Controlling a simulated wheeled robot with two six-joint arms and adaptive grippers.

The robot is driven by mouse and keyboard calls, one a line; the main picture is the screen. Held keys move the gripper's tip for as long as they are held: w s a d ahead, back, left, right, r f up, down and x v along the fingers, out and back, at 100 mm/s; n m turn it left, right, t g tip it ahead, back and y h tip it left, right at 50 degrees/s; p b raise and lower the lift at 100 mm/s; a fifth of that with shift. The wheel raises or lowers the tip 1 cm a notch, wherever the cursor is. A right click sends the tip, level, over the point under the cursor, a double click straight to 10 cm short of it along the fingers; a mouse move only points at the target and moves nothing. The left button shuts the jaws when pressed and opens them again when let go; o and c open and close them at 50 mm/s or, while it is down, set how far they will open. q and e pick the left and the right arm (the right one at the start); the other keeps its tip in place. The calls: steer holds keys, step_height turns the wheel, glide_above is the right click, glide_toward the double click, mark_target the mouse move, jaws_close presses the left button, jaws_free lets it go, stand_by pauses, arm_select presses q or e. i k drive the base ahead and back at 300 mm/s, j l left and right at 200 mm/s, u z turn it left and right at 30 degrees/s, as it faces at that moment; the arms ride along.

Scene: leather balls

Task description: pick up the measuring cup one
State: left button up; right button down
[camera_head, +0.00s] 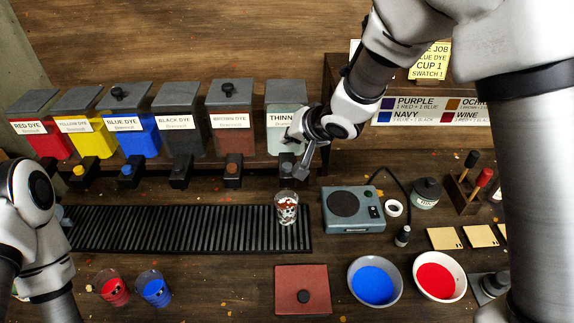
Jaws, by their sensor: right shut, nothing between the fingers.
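A clear cup with reddish-brown and white speckles (286,208) stands upright at the right end of the black slatted rack. A cup with red contents (115,291) and a cup with blue contents (154,289) stand at the front left. I cannot read a number on any cup, so I cannot tell which is cup one. My right gripper (302,166) is shut and empty, in front of the thinner dispenser and above the speckled cup, apart from it. My left arm shows at the left edge; its gripper is not in view.
Several dye dispensers (181,129) line the back, with the thinner dispenser (287,120) at their right end. The slatted rack (180,229) lies before them.

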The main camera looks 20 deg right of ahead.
mark_target(286, 202)
steer(key=k+l, duration=0.25)
steer(key=k, duration=0.2)
steer(key=k+l, duration=0.25)
steer(key=k, duration=0.25)
